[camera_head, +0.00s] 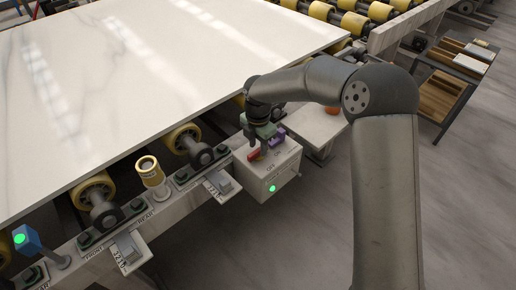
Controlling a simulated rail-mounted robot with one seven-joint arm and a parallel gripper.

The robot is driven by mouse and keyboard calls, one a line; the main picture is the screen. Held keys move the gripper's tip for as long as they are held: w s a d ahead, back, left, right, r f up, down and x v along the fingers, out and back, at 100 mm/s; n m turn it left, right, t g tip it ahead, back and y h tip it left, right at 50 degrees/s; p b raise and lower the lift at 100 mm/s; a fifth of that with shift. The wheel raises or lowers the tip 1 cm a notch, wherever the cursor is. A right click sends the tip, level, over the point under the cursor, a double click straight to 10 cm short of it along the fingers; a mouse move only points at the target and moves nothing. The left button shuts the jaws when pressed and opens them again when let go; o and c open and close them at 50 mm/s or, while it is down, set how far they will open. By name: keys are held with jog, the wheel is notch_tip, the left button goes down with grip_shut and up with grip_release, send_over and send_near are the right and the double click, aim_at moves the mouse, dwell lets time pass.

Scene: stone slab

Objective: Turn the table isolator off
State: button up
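The table isolator is a pale grey box (283,176) at the front edge of the slab table, right of centre. Its top carries OFF and ON lettering and a small red handle (255,154). A green lamp (272,188) glows on its front face. My gripper (267,143) is over the box top, close to the red handle, with green and purple parts showing at its end. It is small in view and partly hides the box top. I cannot tell whether it touches the handle, whether its fingers are open or shut, or which way the handle is set.
A white stone slab (150,70) lies on yellow rollers (182,137) to the left. Along the front rail stand a brass cylinder (150,172), small label plates and a blue post head (27,238) with a green light. A shelf cart (455,75) stands at the upper right. Grey floor is clear below.

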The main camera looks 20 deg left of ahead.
jog(key=shift+f, duration=0.85)
grip_shut()
